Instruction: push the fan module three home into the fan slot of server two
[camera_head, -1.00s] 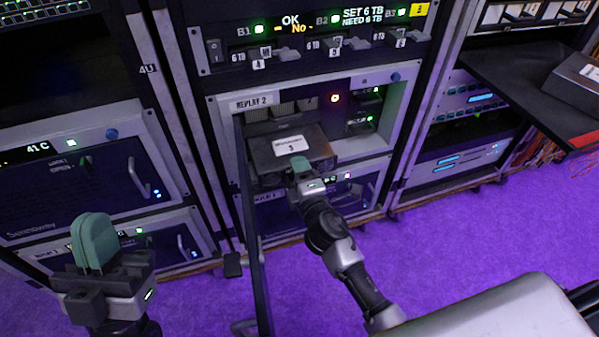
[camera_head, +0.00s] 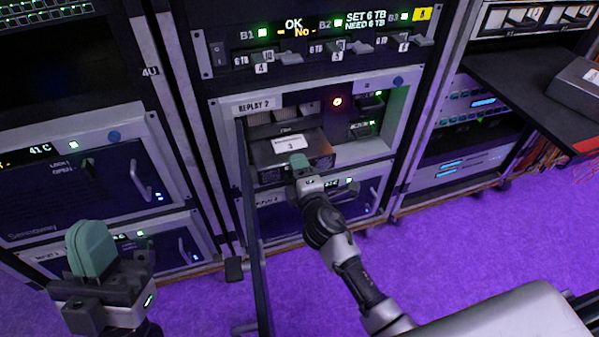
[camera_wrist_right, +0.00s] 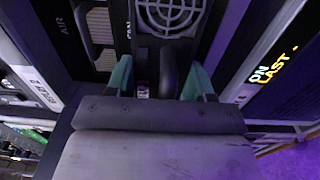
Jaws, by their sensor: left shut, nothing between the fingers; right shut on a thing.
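Fan module three (camera_head: 262,152) is a dark box with a white label marked 3 on top. It sits partly inside the open front of server two (camera_head: 393,140), labelled Replay 2, with its top and near end still sticking out. My right gripper (camera_head: 300,163) is shut on the module's handle at its near end. In the right wrist view the dark handle (camera_wrist_right: 168,72) stands between the teal fingers, below the round fan grille (camera_wrist_right: 170,14). The module's inner end is hidden in the bay. My left gripper (camera_head: 91,250) is shut and empty, away at lower left.
Server two's open door (camera_head: 252,215) juts out just left of the module. A drive unit (camera_head: 330,45) with switches is above. A dark shelf (camera_head: 520,88) sticks out of the right rack. The purple floor (camera_head: 470,240) is clear at right.

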